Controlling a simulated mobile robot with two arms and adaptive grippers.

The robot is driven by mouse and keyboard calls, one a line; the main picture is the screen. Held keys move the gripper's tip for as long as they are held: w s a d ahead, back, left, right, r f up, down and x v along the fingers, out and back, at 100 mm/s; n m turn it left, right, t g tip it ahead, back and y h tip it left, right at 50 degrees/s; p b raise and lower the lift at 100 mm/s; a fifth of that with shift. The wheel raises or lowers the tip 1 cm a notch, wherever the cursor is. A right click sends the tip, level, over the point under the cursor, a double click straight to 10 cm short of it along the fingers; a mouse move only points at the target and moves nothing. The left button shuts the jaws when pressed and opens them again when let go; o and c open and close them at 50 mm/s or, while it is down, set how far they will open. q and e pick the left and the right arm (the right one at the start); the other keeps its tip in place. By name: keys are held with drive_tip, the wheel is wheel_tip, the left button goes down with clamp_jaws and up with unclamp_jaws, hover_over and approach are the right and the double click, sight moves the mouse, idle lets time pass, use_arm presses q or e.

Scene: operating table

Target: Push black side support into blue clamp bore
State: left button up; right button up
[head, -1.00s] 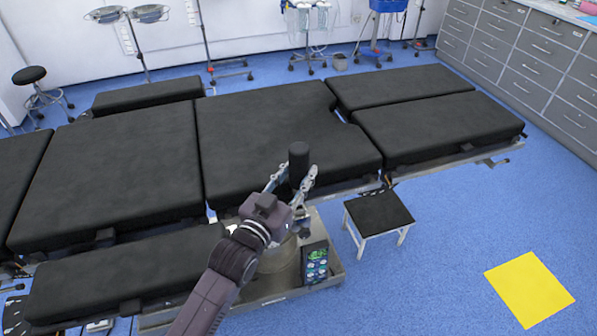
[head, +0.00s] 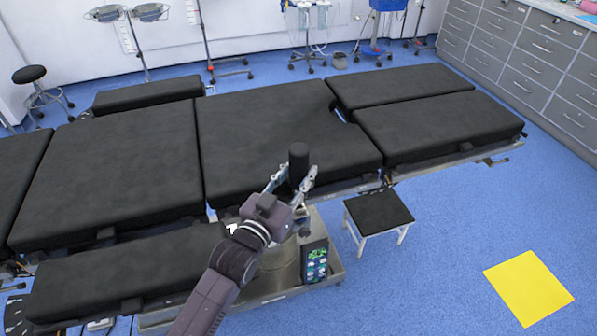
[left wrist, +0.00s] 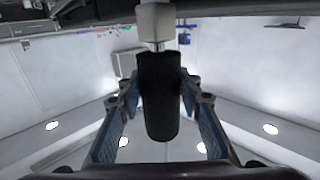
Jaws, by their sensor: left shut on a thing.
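The black side support (head: 299,163) is a dark padded cylinder, standing upright at the near edge of the operating table in the head view. My left gripper (head: 292,184) is shut on it, with a finger on each side. In the left wrist view the side support (left wrist: 160,95) hangs between the two fingers (left wrist: 160,112). A short metal rod joins its upper end to a pale grey block (left wrist: 153,22). I cannot make out the blue clamp or its bore for certain. My right gripper is not in view.
The black-padded operating table (head: 265,125) spans the scene. A black-topped step stool (head: 379,211) stands right of the base. A yellow square (head: 528,288) lies on open blue floor. Grey drawers (head: 545,60) line the right wall.

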use_arm(q)
drive_tip(key=shift+f+b, duration=0.45)
drive_tip(key=shift+f, duration=0.4)
drive_tip(key=shift+f, duration=0.5)
drive_tip(key=o, duration=1.4)
drive_tip(key=shift+s, duration=0.1)
drive_tip(key=v, duration=1.2)
